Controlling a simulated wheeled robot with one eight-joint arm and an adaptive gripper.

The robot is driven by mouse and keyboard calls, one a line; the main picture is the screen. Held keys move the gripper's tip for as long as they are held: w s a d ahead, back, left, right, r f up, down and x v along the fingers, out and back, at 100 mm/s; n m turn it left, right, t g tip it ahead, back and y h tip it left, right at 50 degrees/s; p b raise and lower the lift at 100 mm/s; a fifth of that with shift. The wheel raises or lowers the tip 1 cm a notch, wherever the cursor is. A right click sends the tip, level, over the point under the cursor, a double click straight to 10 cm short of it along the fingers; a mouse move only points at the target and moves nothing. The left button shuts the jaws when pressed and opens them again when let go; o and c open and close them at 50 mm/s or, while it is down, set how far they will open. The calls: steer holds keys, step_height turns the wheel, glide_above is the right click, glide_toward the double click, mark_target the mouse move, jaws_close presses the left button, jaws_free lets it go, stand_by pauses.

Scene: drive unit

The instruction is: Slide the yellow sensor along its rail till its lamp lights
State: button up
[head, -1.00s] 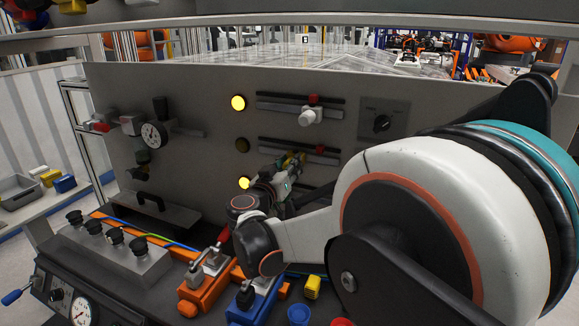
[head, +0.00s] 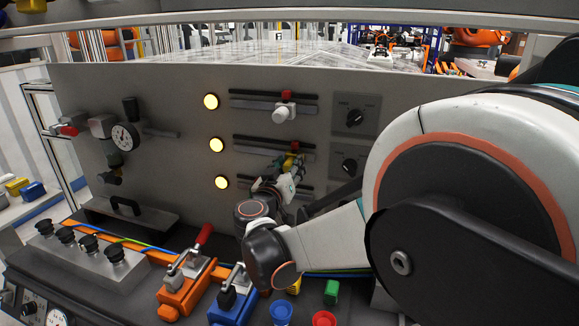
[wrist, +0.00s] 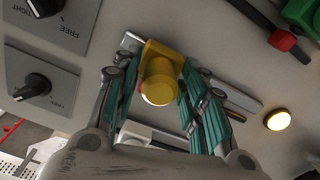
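The yellow sensor (head: 290,161) sits on the middle rail (head: 258,143) of the grey panel, close to the red piece (head: 294,146) on that rail. The lamp (head: 216,145) left of this rail glows yellow. In the wrist view the sensor's round yellow body (wrist: 158,82) lies between my gripper's two teal fingers (wrist: 159,78). The fingertips look closed against its sides, though the contact is partly hidden. A lit lamp (wrist: 278,119) also shows there. In the head view my gripper (head: 282,178) covers part of the sensor and the lower rail.
The upper rail carries a white sensor (head: 284,112); its lamp (head: 211,101) and the lower lamp (head: 221,182) are lit. Dial switches (head: 354,117) stand to the right. Orange (head: 185,290) and blue (head: 232,300) clamps stand on the bench below. A green sensor (wrist: 303,14) is close by.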

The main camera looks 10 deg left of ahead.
stand_by(0.3)
steer(key=s+a, duration=0.1)
steer(key=s, duration=1.1)
